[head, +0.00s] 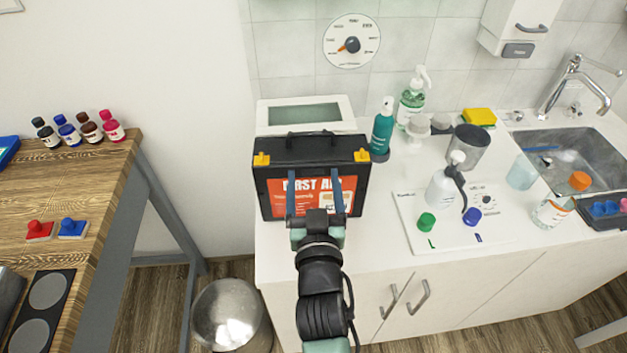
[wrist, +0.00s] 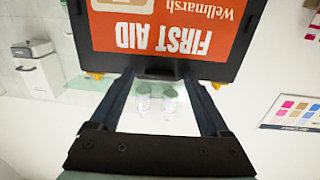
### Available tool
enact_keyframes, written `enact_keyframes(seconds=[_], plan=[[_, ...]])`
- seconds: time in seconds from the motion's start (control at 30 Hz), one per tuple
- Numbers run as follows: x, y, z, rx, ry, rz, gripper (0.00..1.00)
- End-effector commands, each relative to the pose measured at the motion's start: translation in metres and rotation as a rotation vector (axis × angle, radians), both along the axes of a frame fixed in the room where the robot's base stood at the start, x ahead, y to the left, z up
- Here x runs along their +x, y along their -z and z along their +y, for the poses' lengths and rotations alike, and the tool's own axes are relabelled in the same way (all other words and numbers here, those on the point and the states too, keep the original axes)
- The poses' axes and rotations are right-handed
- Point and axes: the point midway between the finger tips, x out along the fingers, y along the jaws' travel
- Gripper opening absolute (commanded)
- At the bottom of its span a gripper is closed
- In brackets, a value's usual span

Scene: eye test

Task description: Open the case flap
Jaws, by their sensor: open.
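The case is a black first aid box (head: 260,190) with an orange-red label and two yellow latches. It stands upright on the left part of the white counter and looks shut. Its dark handle (head: 311,140) is on top. In the wrist view the case (wrist: 240,70) appears upside down across the top, with yellow latches at both sides. My gripper (head: 313,177) is in front of the label, its two blue-grey fingers spread and nothing between them. In the wrist view my gripper (wrist: 158,76) has its fingertips near the case's top edge; contact cannot be told.
A white box with a window (head: 304,113) stands right behind the case. A teal bottle (head: 382,130) is close on its right. A white board (head: 408,205) with a spray bottle lies further right, before the sink (head: 570,150). A wooden table (head: 75,185) stands left across a gap.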

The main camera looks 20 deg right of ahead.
Motion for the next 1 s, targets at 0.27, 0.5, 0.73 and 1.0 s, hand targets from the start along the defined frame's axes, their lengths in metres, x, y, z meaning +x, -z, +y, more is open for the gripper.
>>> enact_keyframes(seconds=[0.27,0.5,0.73,1.0], plan=[[-0.0003,-0.0001,0.0,0.0,0.0,0.0,0.4],[-0.0005,0.0,0.0001,0.0,0.0,0.0,0.0],[-0.0005,0.0,0.0001,0.0,0.0,0.0,0.0],[-0.0005,0.0,0.0001,0.0,0.0,0.0,0.0]])
